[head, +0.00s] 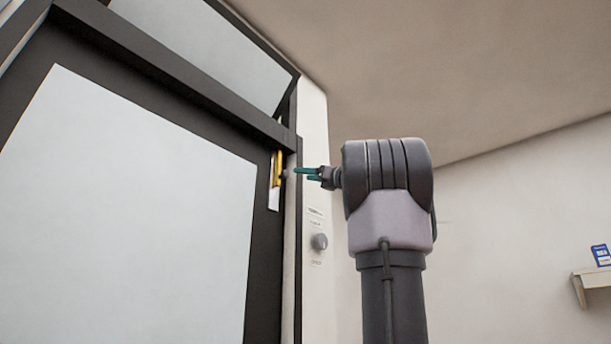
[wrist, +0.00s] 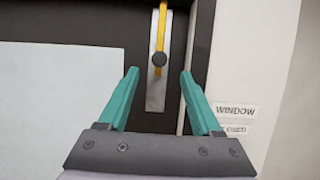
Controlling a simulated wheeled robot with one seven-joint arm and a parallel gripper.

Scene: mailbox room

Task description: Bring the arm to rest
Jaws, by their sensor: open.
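My arm (head: 388,215) is raised and bent in the head view, with its end pointing left at the window frame. My gripper (head: 298,173) has teal fingers and is close to a yellow handle (head: 279,168) on the dark frame. In the wrist view my gripper (wrist: 158,85) is open and empty. The fingers look apart from the handle.
A dark-framed window (head: 130,200) with a pale pane fills the left. A grey round knob (head: 319,242) sits on the white wall strip beside it, near small labels. A "WINDOW" label (wrist: 236,111) is right of the fingers. A small shelf (head: 592,280) holds a blue item (head: 600,255).

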